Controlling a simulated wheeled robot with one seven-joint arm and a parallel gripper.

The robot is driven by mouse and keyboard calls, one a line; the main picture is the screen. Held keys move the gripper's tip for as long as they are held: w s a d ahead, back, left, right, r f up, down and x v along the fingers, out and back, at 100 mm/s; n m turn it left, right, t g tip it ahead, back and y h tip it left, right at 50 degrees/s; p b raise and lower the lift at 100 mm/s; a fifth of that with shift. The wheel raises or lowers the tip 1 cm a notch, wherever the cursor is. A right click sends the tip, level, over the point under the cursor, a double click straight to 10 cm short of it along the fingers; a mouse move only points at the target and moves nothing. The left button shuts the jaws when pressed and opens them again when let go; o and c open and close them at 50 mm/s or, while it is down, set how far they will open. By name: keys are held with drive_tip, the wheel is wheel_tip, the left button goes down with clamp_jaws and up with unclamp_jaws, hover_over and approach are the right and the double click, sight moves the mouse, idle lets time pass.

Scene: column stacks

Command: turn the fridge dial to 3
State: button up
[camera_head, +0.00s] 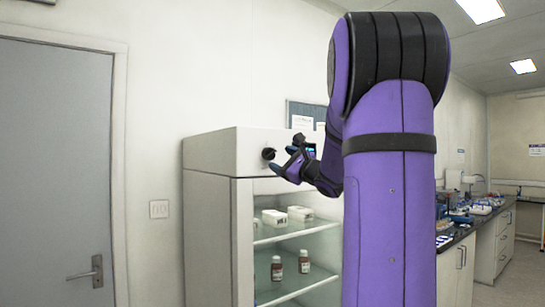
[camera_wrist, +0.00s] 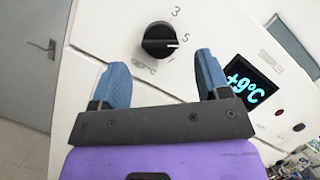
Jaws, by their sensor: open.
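A lit display (camera_wrist: 249,84) reading +9°C is right of the dial, with small red and dark buttons beyond. The fridge (camera_head: 207,210) has glass shelves holding white boxes and brown bottles (camera_head: 277,268). A grey door (camera_head: 55,170) stands left; a lab bench is at right.

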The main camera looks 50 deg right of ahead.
sight(273, 155)
drive_tip(key=shift+x, duration=2.35)
drive_tip(key=c, duration=0.9)
